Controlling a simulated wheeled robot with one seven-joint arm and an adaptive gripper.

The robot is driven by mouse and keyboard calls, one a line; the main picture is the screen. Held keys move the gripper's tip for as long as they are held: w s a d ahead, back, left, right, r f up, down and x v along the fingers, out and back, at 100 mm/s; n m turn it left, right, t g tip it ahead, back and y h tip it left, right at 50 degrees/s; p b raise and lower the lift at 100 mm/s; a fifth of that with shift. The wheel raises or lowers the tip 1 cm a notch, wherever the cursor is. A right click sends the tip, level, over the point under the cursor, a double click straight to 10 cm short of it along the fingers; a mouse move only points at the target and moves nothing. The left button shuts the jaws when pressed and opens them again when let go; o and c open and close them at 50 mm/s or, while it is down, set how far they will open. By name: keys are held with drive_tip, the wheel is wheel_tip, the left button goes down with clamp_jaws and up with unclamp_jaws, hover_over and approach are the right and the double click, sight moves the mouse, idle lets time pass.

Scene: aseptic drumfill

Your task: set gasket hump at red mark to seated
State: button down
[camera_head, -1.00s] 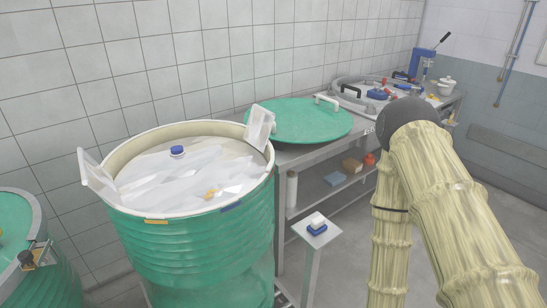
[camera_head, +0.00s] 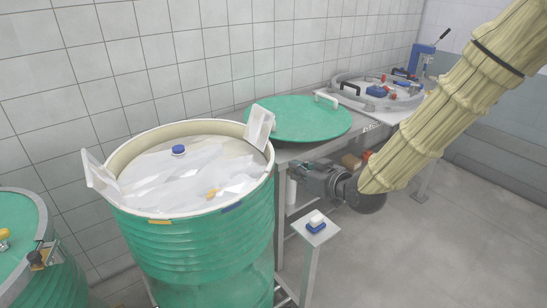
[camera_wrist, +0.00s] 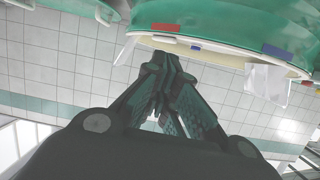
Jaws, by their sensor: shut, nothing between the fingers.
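The open green drum (camera_head: 190,245) stands at left centre with a pale rim band (camera_head: 125,150) that I take for the gasket. In the wrist view the drum appears upside down at the top, its pale band (camera_wrist: 225,50) curving below the green wall. A red mark (camera_wrist: 165,27) and a blue mark (camera_wrist: 262,50) show on that wall; the red mark is not visible in the head view. I cannot make out a hump clearly. My gripper (camera_head: 295,168) is right of the drum, shut and empty. Its fingertips (camera_wrist: 168,62) appear just short of the band in the wrist view.
White liner with a blue cap (camera_head: 178,150) fills the drum; liner flaps stick up over the rim. A green lid (camera_head: 300,120) lies on the metal table behind my gripper. A small stand (camera_head: 316,232) is close below. Another green drum (camera_head: 22,240) stands left.

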drive_tip(key=shift+n+y, duration=0.4)
drive_tip(key=r, duration=0.4)
drive_tip(key=shift+w+a+r, duration=0.3)
drive_tip(key=shift+w+a, duration=0.1)
drive_tip(key=shift+w, duration=0.15)
drive_tip(key=p, duration=0.4)
hover_over(270, 166)
drive_tip(key=s, duration=0.1)
wheel_tip(270, 166, down, 2)
drive_tip(key=f, duration=0.2)
drive_tip(key=d+f+p, duration=0.1)
drive_tip(key=f, duration=0.1)
drive_tip(key=shift+s+f, duration=0.1)
drive_tip(key=shift+f, duration=0.15)
drive_tip(key=shift+f, duration=0.1)
